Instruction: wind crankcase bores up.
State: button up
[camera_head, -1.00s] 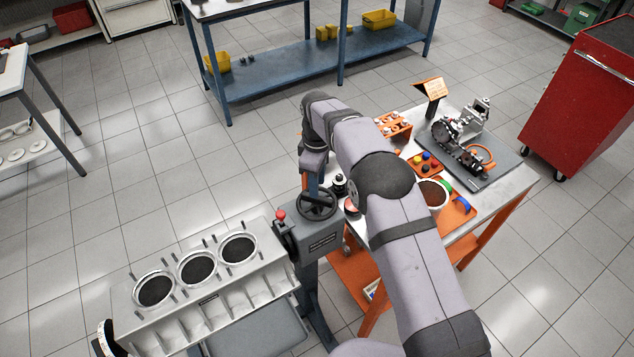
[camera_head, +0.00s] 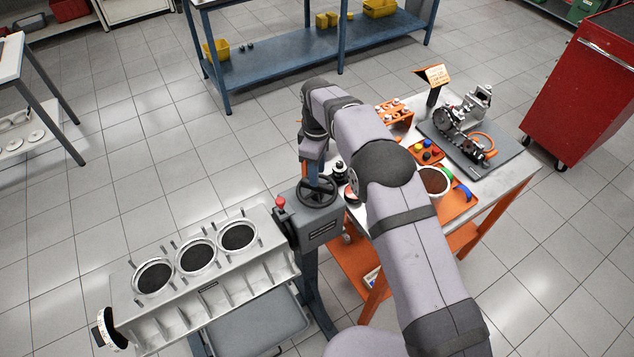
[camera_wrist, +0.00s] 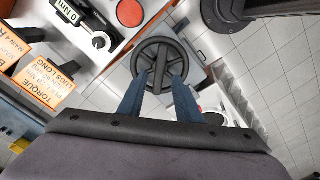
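The grey crankcase (camera_head: 215,285) hangs on a stand at lower left in the head view, its three round, dark bores (camera_head: 196,257) facing up toward the camera. At its right end is a grey gearbox (camera_head: 317,226) with a red-knobbed lever (camera_head: 280,203) and a black spoked handwheel (camera_head: 318,191) on top. My gripper (camera_head: 314,184) points down over the handwheel. In the wrist view, the two blue fingers of my gripper (camera_wrist: 162,76) are apart, with their tips over the handwheel (camera_wrist: 160,50). I cannot tell whether they touch it.
An orange cart (camera_head: 497,198) with engine parts and coloured pieces stands close to the right of the gearbox. A grey tray (camera_head: 255,325) is under the crankcase. A red tool cabinet (camera_head: 580,90) stands at far right. The floor left of the crankcase is clear.

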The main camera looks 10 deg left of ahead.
notch_tip(320, 180, down, 5)
jog(key=b, duration=0.3)
grip_shut()
jog(key=shift+r, duration=0.1)
jog(key=n, duration=0.5)
jog(key=n, duration=0.5)
jog(key=shift+p, duration=0.3)
grip_release()
